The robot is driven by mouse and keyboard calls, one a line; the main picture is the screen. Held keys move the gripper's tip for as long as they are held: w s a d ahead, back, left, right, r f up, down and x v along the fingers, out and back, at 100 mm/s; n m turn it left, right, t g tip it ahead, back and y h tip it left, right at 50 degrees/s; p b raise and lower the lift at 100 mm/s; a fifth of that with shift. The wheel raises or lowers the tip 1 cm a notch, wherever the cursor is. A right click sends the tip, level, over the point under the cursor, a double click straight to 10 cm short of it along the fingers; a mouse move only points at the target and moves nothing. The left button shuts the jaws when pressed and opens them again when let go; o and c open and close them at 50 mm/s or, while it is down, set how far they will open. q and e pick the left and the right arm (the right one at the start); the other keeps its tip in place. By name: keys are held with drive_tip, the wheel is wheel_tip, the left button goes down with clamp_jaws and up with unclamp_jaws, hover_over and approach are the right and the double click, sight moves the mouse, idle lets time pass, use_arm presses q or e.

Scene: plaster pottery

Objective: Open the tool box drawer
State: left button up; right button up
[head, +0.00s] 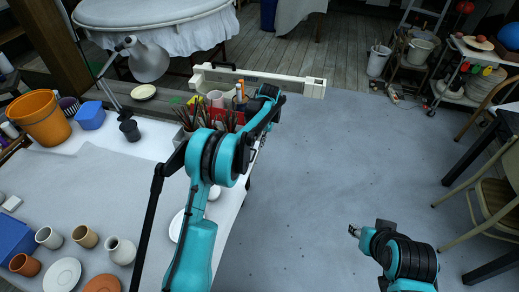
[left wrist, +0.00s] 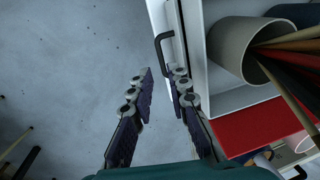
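The tool box is white; in the left wrist view its edge and drawer front (left wrist: 166,18) run down the middle. A black bar handle (left wrist: 159,42) sticks out from that front. My left gripper (left wrist: 162,72) is open and empty, its two dark fingers pointing at the handle, which lies just beyond the fingertips. The right finger is close beside the white front; I cannot tell if it touches. In the head view my left gripper (head: 268,91) is at the table's far right edge, and the arm partly hides the box. My right gripper (head: 354,231) is low over the floor, its fingers too small to judge.
A cup of brushes (left wrist: 232,48) and a red piece (left wrist: 250,132) sit by the box. A pale beam (head: 270,77) spans behind the gripper. A lamp (head: 148,62), an orange bucket (head: 40,118) and pottery cups (head: 85,237) stand on the table.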

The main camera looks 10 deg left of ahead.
use_arm(q)
wheel_tip(320, 180, down, 7)
drive_tip(key=a+b, duration=0.1)
drive_tip(key=b, duration=0.1)
drive_tip(key=shift+a, duration=0.2)
clamp_jaws()
